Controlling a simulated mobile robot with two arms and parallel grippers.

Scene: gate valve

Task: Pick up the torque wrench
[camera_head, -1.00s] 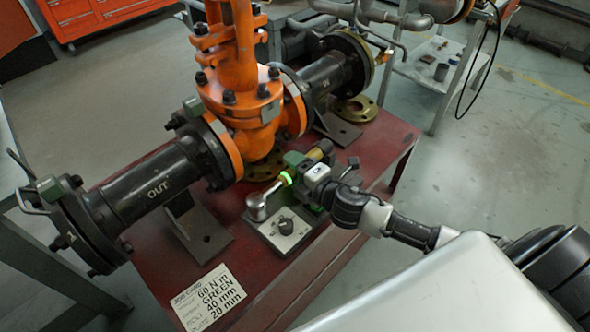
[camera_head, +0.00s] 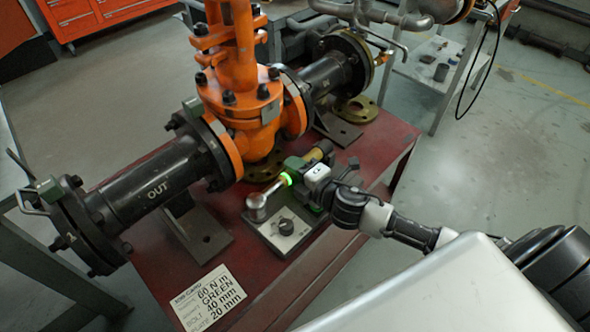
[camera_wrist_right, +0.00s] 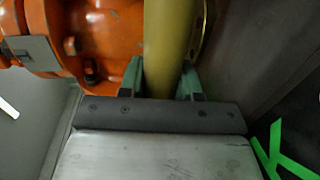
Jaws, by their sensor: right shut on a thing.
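The torque wrench lies across the fixture at the front of the red table. Its round silver head (camera_head: 257,203) is at the lower left, with a glowing green band on its shaft and a yellow-brown handle (camera_head: 321,150) at the upper right. My right gripper (camera_head: 300,166) is around the handle. In the right wrist view, its green fingers (camera_wrist_right: 162,84) are shut on both sides of the yellow handle (camera_wrist_right: 162,45). The silver head appears to be still over the plate (camera_head: 287,229); I cannot tell any gap. My left gripper is not in view.
The orange gate valve (camera_head: 236,88) and black pipe (camera_head: 157,185) stand just behind the wrench. A job card (camera_head: 209,296) lies at the table's front left. The red table (camera_head: 165,262) has bare room around the card. A grey trolley (camera_head: 432,68) stands at the back right.

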